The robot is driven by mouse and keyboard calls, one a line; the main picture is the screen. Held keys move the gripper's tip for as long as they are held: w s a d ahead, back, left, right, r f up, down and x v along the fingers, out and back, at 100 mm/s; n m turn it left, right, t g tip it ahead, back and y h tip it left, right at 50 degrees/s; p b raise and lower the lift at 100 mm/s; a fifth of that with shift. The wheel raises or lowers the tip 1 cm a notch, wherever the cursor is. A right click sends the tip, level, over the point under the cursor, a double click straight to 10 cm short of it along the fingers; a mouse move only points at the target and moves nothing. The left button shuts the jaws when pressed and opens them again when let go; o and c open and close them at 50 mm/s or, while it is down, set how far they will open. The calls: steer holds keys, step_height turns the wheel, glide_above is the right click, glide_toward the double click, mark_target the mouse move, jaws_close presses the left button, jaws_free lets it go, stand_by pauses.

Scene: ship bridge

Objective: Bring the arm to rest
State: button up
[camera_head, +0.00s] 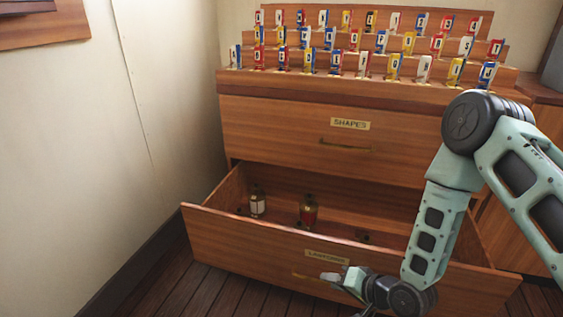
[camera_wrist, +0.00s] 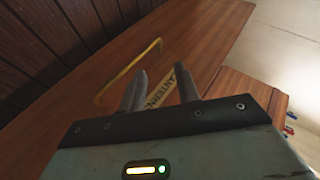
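My gripper (camera_head: 333,279) is in front of the open lower drawer, near its label, with my arm reaching down from the right of the head view. In the wrist view my gripper's two fingers (camera_wrist: 162,90) stand apart with nothing between them. Behind them lie the drawer front (camera_wrist: 190,45), its yellow handle (camera_wrist: 128,72) and part of its label. The fingers look clear of the handle, which is to their left in the wrist view.
The open drawer (camera_head: 240,235) juts out from the cabinet and holds a white-labelled lantern (camera_head: 257,203) and a red one (camera_head: 308,212). The "SHAPES" drawer (camera_head: 270,130) above is shut. Several signal-flag blocks stand on the stepped rack on top. A wall (camera_head: 90,130) bounds the left.

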steer(key=s+a+r+n+g+h, duration=0.1)
steer(key=s+r+n+g+h, duration=0.15)
steer(key=r, duration=0.55)
steer(key=s+a+r+n+g+h, duration=0.2)
steer(key=s+r+n, duration=0.15)
steer(key=r, duration=0.35)
steer(key=s+d+r+n+g+h, duration=0.3)
steer(key=s+r+n, duration=0.2)
steer(key=s+r, duration=1.05)
step_height(320, 180, up, 33)
steer(key=s+p, duration=0.2)
steer(key=p, duration=3.3)
steer(key=shift+d, duration=0.2)
